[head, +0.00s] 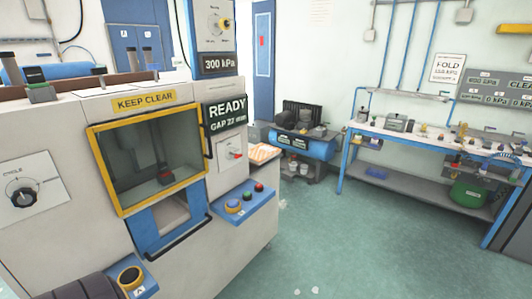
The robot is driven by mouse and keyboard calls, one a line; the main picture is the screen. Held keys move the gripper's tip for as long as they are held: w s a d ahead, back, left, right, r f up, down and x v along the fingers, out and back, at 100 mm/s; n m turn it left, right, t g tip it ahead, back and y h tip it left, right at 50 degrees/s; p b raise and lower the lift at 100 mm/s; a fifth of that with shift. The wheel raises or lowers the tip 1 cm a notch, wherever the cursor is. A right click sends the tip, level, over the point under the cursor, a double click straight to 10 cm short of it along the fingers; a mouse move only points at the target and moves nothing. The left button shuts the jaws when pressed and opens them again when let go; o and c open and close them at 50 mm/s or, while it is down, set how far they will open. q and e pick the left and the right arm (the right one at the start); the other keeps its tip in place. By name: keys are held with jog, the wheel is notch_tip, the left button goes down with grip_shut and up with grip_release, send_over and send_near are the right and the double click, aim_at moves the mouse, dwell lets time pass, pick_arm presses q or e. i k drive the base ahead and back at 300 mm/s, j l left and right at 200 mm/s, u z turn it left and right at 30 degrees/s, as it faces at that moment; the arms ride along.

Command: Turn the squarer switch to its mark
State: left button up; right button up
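A large pale machine fills the left of the head view. On its left front is a dark round rotary switch (22,195) on a white plate marked CYCLE, with marks around it. A smaller switch with a red part (235,153) sits on a white plate below the READY display. Neither of my grippers is in view.
The machine has a yellow-framed window (91,160) and a blue button shelf (258,212) jutting out at its right. A yellow-ringed round part (131,277) is at the lower left. A workbench (375,131) stands against the far wall. Green floor (330,235) is clear between them.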

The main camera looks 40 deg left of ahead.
aim_at(237, 155)
jog(key=i+z, duration=0.1)
jog(key=i, duration=0.7)
jog(key=i+l+u, duration=0.1)
jog(key=i+u, duration=0.25)
jog(key=i+l+u, duration=0.15)
jog(key=i+u, duration=0.2)
jog(key=i+l+u, duration=0.15)
jog(key=u, duration=0.3)
jog(key=i+l+u, duration=0.25)
jog(key=u, duration=0.2)
jog(key=i+l+u, duration=0.15)
jog(key=l+u, duration=0.15)
jog(key=u, duration=0.15)
jog(key=i+l+u, duration=0.1)
jog(key=l+u, duration=1)
jog(key=l, duration=0.15)
